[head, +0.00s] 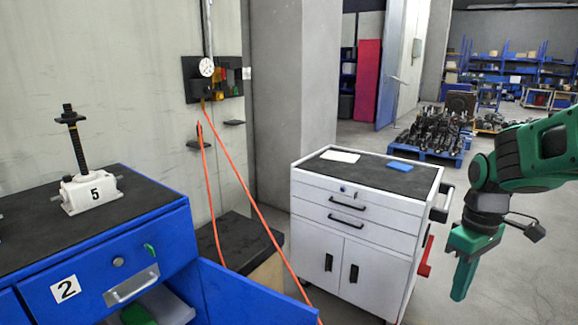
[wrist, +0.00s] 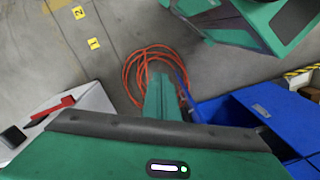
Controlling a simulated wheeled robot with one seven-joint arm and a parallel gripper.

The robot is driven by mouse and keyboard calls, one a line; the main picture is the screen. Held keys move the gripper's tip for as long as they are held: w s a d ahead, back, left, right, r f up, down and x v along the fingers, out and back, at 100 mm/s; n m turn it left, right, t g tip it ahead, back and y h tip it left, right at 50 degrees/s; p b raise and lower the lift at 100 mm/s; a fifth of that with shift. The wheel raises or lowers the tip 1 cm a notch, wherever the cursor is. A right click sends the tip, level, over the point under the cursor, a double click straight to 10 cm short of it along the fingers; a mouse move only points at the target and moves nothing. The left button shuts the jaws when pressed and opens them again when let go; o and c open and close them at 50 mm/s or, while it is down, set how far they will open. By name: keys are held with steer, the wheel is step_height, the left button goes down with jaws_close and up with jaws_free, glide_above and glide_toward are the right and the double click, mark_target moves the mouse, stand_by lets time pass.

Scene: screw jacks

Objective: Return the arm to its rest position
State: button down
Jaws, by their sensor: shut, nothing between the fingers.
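My green arm reaches in from the right edge of the head view. My gripper (head: 462,292) hangs pointing down, shut and empty, in front of and to the right of the white tool cabinet (head: 352,253). In the wrist view my gripper (wrist: 160,92) shows as shut green fingers above the grey floor, with the coiled orange hose (wrist: 137,60) below it. Nothing is held.
A white screw jack (head: 90,193) marked 5 stands on the blue workbench (head: 150,221) at left. A dark-topped box (head: 238,240) stands between bench and cabinet. Open floor lies right of the cabinet.

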steer(key=s+d+m, duration=0.2)
steer(key=s+m, duration=0.4)
steer(key=s, duration=0.2)
steer(key=s+d+r+m, duration=0.1)
steer(key=s+d+m, duration=0.2)
steer(key=s+m, duration=0.3)
steer(key=s, duration=0.3)
steer(key=shift+s+t, duration=0.25)
steer(key=shift+t, duration=0.15)
steer(key=shift+d, duration=0.1)
